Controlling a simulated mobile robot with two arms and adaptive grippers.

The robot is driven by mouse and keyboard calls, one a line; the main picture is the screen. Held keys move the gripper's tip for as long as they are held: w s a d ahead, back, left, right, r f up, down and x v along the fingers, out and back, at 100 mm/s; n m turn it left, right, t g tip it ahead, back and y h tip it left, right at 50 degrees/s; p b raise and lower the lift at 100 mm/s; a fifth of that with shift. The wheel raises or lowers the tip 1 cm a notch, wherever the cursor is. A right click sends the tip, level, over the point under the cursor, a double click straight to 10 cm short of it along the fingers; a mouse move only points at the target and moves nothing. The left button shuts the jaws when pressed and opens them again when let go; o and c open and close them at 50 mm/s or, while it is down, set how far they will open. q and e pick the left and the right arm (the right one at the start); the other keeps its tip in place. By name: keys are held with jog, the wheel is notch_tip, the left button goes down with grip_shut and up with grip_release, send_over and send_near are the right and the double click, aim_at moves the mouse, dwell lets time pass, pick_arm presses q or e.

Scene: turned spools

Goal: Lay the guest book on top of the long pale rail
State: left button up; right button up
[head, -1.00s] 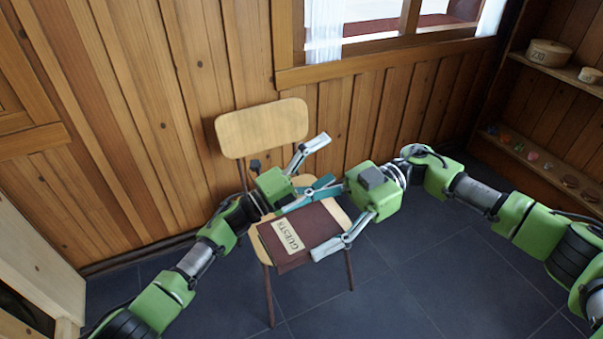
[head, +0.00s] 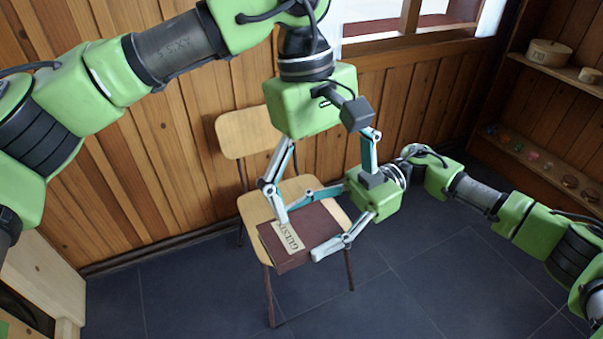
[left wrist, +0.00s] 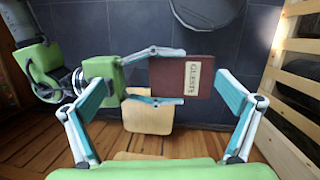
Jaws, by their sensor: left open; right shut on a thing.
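The guest book (head: 318,229) is a dark red-brown volume with a pale "GUESTS" label. It is over the front of the chair seat; I cannot tell whether it touches it. My right gripper (head: 302,231) is shut on the book from the right, one finger along each side. My left gripper (head: 326,198) is open above the book and chair, pointing down. In the left wrist view the book (left wrist: 172,78) lies between its spread fingers, farther away.
The wooden chair (head: 262,130) stands before the plank wall. A pale wooden piece (head: 35,255) is at the lower left. Shelves (head: 560,75) with small items are at the right. The dark tiled floor (head: 430,285) in front is clear.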

aim_at(302, 229)
pick_arm(q)
jog(key=w+a+r+m+t+y, duration=0.1)
jog(key=a+t+y, duration=0.1)
jog(key=a, duration=0.2)
notch_tip(302, 229, down, 12)
jog(key=shift+w+d+r, duration=0.15)
jog(key=shift+c, duration=0.4)
jog(key=c, duration=1)
pick_arm(e)
jog(key=o, duration=1.4)
jog(key=shift+w+d, duration=0.1)
